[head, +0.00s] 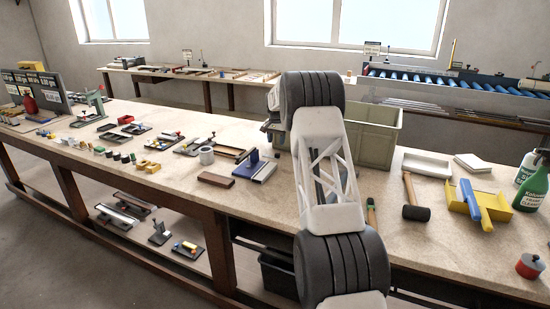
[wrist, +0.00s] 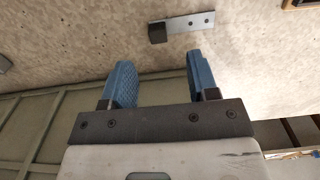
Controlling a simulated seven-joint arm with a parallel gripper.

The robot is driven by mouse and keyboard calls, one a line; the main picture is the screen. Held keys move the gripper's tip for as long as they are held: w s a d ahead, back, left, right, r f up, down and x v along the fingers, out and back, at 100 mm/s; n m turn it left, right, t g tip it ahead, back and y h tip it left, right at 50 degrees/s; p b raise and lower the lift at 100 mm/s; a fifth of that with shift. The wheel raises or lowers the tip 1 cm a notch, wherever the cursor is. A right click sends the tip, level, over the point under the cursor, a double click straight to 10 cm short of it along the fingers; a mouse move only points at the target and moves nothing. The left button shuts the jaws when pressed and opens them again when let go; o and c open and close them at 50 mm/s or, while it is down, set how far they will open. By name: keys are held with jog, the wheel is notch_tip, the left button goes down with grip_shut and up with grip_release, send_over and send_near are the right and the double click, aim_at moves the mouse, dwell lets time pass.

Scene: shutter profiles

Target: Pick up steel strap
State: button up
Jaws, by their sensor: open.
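A flat grey metal strip with small holes, which looks like the steel strap (wrist: 190,24), lies on the pale bench top (wrist: 250,60) at the top of the wrist view. A dark block (wrist: 158,33) sits at its left end; I cannot tell if they are joined. My gripper (wrist: 160,60) is open with two blue ridged fingers. Nothing is between them, and the strap lies beyond the fingertips, apart from them. In the head view my own arm covers the gripper, and I cannot make out the strap there.
A grey-green crate (head: 372,136) stands behind my arm; a similar grey-green wall (wrist: 30,125) fills the wrist view's lower left. A mallet (head: 416,212), white tray (head: 426,165) and green spray bottle (head: 531,188) stand to the right. Several small parts lie along the bench's left.

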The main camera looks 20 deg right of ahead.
aim_at(277, 154)
jog(key=shift+f, duration=0.1)
jog(key=shift+f, duration=1.2)
jog(key=shift+f, duration=0.1)
jog(key=shift+s+d+f, duration=0.1)
jog(key=shift+f, duration=1.15)
jog(key=shift+s+f, duration=0.1)
jog(key=shift+f, duration=1.15)
jog(key=c, duration=1)
jog(key=shift+r, duration=0.15)
